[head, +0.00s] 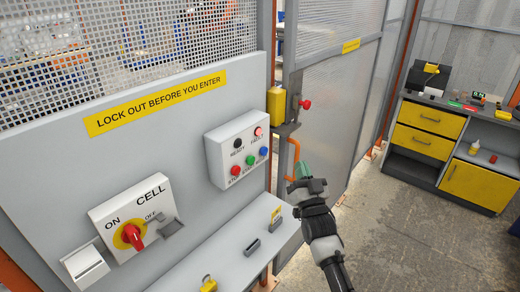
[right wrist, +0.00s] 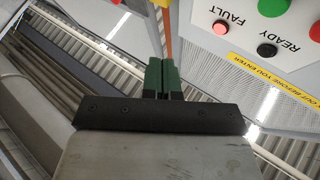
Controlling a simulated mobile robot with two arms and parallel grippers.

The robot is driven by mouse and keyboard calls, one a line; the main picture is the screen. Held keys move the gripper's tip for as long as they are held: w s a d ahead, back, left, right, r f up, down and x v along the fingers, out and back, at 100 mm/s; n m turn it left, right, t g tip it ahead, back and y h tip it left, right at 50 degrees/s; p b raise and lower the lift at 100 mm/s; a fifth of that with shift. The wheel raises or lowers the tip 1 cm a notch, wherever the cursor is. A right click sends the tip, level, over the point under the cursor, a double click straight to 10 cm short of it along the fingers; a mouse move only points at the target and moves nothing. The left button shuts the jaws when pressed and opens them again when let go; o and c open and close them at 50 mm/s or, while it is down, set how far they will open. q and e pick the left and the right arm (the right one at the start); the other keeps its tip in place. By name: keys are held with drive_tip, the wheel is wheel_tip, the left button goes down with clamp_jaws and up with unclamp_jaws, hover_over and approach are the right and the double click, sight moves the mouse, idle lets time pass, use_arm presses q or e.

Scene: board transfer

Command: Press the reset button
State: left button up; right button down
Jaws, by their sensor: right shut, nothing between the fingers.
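The light grey control box (head: 216,165) is on the grey panel, with a dark READY lamp (head: 237,143) and a pinkish FAULT lamp (head: 258,131). Its lower row has a red button (head: 236,170), a green button (head: 250,160) and a blue button (head: 263,151). The blue one's label is too small to read surely. My right gripper (head: 302,168) is shut and empty, right of the box and apart from it. In the right wrist view its green fingers (right wrist: 162,78) are together, beside the inverted box (right wrist: 245,35); the blue button is not visible there. My left gripper is not in view.
A CELL switch (head: 132,235) with a red handle is at lower left. A shelf (head: 225,255) with small grey pieces and a yellow item (head: 208,284) juts below the box. A mesh gate (head: 335,120) with a yellow latch box (head: 276,104) stands behind the gripper. A workbench (head: 440,150) is at far right.

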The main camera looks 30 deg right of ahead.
sight(264, 151)
drive_tip(key=shift+s, duration=0.15)
drive_tip(key=w+a+b, duration=0.3)
drive_tip(key=w+b, duration=0.1)
drive_tip(key=w, duration=0.4)
drive_tip(key=shift+w+a, duration=0.15)
drive_tip(key=shift+w, duration=0.05)
drive_tip(key=shift+w+f, duration=0.1)
idle(2.0)
drive_tip(key=shift+w+a, duration=0.2)
drive_tip(key=shift+w, duration=0.1)
